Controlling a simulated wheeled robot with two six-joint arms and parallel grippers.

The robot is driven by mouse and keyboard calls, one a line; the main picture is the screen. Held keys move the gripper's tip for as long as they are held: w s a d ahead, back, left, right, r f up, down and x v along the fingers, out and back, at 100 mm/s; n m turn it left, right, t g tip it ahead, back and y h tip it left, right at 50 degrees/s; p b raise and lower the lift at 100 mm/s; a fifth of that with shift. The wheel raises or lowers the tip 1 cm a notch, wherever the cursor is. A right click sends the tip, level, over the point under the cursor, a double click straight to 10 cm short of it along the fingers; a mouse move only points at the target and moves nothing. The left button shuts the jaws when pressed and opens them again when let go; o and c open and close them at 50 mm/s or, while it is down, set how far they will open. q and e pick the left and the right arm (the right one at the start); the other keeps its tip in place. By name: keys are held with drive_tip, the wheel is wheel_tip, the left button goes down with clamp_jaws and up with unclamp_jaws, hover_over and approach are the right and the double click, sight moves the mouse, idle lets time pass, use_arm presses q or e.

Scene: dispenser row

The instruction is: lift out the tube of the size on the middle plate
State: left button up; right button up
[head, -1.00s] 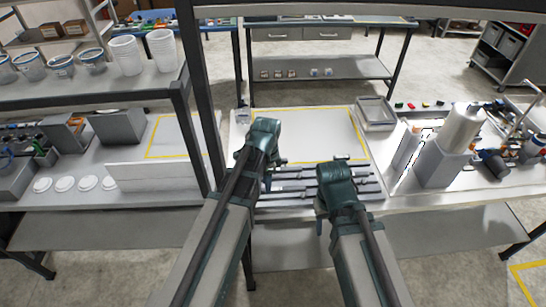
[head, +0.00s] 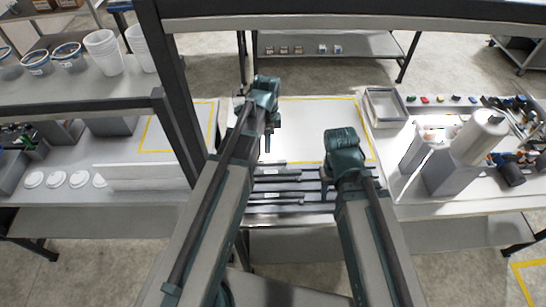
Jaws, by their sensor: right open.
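A row of dark bars or tubes (head: 285,187) lies side by side at the front edge of the work surface, between my two arms. Small pale plates (head: 271,195) show among them, but their markings are too small to read. My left gripper (head: 268,143) points down over the white surface just behind the row; its jaws are too small and dark to read. My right gripper (head: 326,188) is open at the right end of the row, its fingers mostly hidden by its own wrist. I cannot tell whether either touches a tube.
A yellow-outlined white area (head: 312,120) behind the row is clear. A grey tray (head: 385,105) stands at its back right. A white cylinder on a grey block (head: 452,172) stands to the right. A dark shelf post (head: 178,110) rises close to my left arm.

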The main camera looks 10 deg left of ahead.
sight(268, 161)
use_arm(q)
drive_tip(key=shift+s+f+b, duration=0.1)
drive_tip(key=shift+f+b, duration=0.1)
drive_tip(key=shift+b, duration=0.1)
wheel_tip(268, 161, down, 8)
drive_tip(key=b, duration=0.8)
use_arm(e)
wheel_tip(268, 161, down, 9)
drive_tip(key=shift+r, duration=0.2)
use_arm(q)
drive_tip(key=shift+f, duration=0.1)
drive_tip(key=f+b, duration=0.5)
drive_tip(key=shift+d+f, duration=0.15)
drive_tip(key=shift+d, duration=0.05)
use_arm(e)
wheel_tip(268, 161, down, 5)
drive_tip(key=shift+f, duration=0.15)
use_arm(q)
clamp_jaws()
